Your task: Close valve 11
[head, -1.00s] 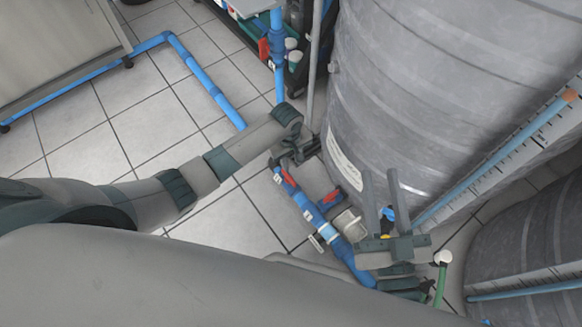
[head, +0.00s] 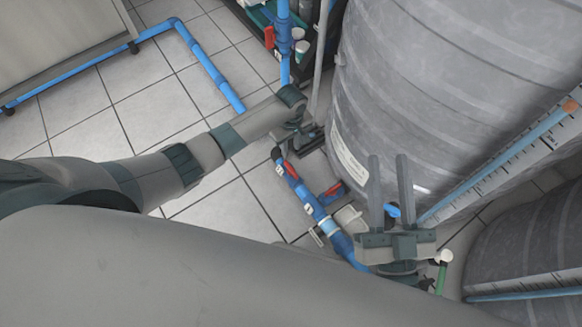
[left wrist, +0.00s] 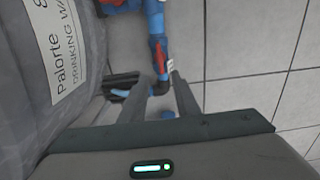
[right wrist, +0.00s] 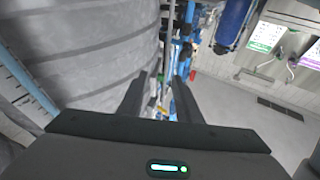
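A blue pipe (head: 310,205) runs low along the foot of the large grey tank. It carries a red-handled valve (head: 290,169) with a small white tag, and another red handle (head: 331,190) on a branch beside it. I cannot read which valve is number 11. My left gripper (head: 303,138) is just above the pipe's far end, partly hidden by its wrist. In the left wrist view its fingers (left wrist: 163,80) are apart and empty, with a red handle (left wrist: 161,52) just beyond the tips. My right gripper (head: 389,160) is open and empty, pointing up beside the tank.
The grey tank (head: 440,80) stands close on the right of the left gripper, with a second tank (head: 530,240) at the lower right. A vertical blue pipe (head: 284,45) with a red handle stands behind. Tiled floor (head: 130,105) is open at the left.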

